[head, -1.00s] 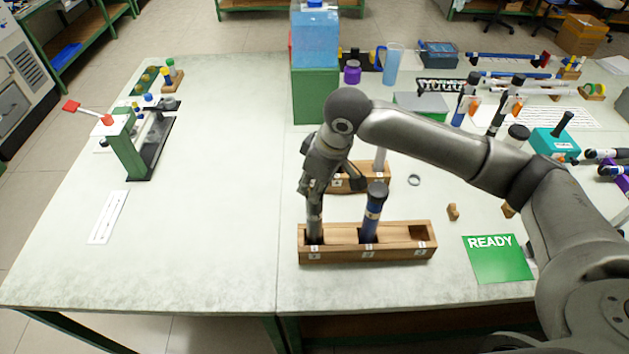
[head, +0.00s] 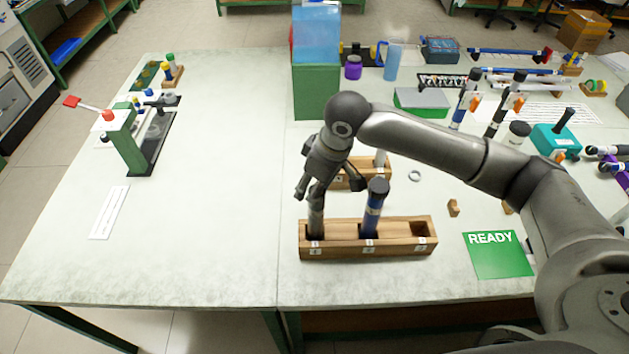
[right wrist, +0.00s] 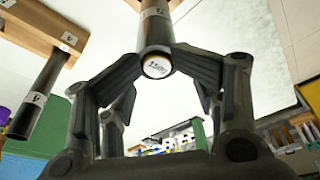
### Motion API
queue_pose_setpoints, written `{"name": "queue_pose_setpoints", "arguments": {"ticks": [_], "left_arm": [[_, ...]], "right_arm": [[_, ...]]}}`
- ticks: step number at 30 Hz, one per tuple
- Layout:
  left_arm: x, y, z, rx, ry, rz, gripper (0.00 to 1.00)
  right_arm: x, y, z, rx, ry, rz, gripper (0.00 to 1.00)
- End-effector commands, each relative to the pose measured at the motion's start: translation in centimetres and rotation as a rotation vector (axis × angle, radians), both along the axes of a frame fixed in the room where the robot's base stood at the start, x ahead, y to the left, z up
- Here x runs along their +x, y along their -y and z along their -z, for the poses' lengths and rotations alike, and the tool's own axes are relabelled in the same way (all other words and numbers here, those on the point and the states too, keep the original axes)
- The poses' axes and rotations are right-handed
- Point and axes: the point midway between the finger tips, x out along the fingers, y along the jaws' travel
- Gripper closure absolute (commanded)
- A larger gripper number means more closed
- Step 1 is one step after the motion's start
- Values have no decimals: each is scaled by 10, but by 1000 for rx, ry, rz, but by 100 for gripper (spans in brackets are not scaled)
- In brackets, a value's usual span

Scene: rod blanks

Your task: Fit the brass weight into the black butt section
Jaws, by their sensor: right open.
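A dark tube, apparently the black butt section (head: 316,222), stands upright in the first slot at the left end of the front wooden rack (head: 405,248). My right gripper (head: 328,188) is over its top, fingers spread. In the right wrist view my right gripper (right wrist: 157,75) is open, its fingers on both sides of the tube (right wrist: 155,30). The tube's near end shows a pale, marked round face with a brownish rim (right wrist: 157,66). I cannot tell whether this is the brass weight. I cannot make out a separate brass weight. My left gripper is not in view.
A blue rod (head: 372,210) stands in the middle slot; the right slot is empty. A second wooden rack (head: 378,172) is behind. The left table is mostly clear.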

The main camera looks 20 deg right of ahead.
Motion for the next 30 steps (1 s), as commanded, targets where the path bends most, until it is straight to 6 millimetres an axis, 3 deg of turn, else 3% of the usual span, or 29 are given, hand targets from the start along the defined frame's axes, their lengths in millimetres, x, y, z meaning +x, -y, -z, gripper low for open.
{"name": "queue_pose_setpoints", "arguments": {"ticks": [19,23,30], "left_arm": [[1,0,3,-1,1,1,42],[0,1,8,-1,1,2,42],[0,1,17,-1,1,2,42]], "right_arm": [[-2,0,-3,-4,-6,-2,58],[-3,2,-23,-1,0,-2,58],[-14,11,-78,0,5,-2,58]]}}
